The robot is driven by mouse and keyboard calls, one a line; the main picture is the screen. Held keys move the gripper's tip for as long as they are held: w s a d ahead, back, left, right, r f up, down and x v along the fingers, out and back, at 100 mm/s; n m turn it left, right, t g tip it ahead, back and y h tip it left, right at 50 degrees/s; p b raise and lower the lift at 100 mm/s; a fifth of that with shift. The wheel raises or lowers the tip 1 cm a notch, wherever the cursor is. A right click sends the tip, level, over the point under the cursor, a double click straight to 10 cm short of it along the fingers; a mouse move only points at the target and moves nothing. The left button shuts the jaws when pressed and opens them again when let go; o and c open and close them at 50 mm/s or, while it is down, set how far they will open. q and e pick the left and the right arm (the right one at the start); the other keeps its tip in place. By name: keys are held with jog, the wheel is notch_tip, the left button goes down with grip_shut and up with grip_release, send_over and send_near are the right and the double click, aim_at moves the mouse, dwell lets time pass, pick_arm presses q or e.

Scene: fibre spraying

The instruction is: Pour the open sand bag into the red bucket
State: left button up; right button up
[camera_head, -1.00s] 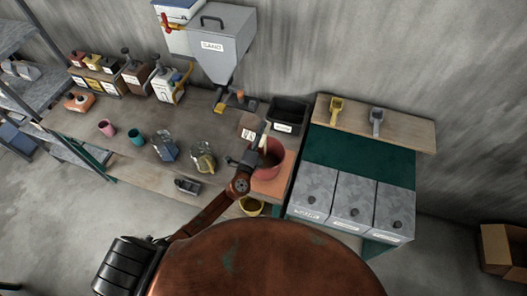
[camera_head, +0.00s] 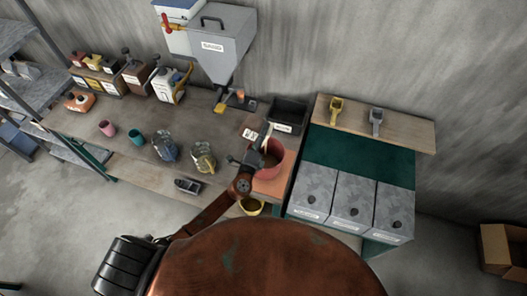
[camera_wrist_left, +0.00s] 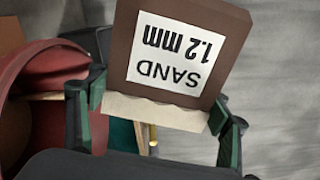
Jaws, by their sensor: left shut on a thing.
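The brown sand bag (camera_wrist_left: 180,60) has a white label reading "SAND 1.2 mm", upside down in the left wrist view. Its pale, ragged open edge (camera_wrist_left: 155,112) lies between the fingers of my left gripper (camera_wrist_left: 158,118). In the head view my left gripper (camera_head: 258,152) is shut on the bag (camera_head: 250,132), which is tilted at the left rim of the red bucket (camera_head: 277,171). The bucket stands on the orange-topped corner of the bench and shows at the left of the wrist view (camera_wrist_left: 50,65). Whether sand is flowing cannot be told. My right gripper is out of view.
A black bin (camera_head: 289,114) stands behind the bucket. A grey sand hopper (camera_head: 220,45) is at the back. Lidded grey bins (camera_head: 352,205) are to the right.

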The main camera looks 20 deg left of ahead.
pick_arm(q)
jog(key=shift+d+r+m+p, duration=0.1)
jog(key=shift+d+m+p, duration=0.5)
jog(key=shift+m, duration=0.9)
dwell(0.9)
jog(key=shift+d, duration=0.1)
jog(key=shift+c, duration=0.2)
jog(key=a+n, duration=0.1)
jog(key=n, duration=0.1)
jog(key=n+b, duration=0.1)
jog(key=a+n+b, duration=0.1)
jog(key=n, duration=0.1)
jog(key=shift+a+f+n, duration=0.3)
jog(key=shift+f, duration=0.1)
jog(key=shift+a+n, duration=0.15)
jog(key=shift+n, duration=0.25)
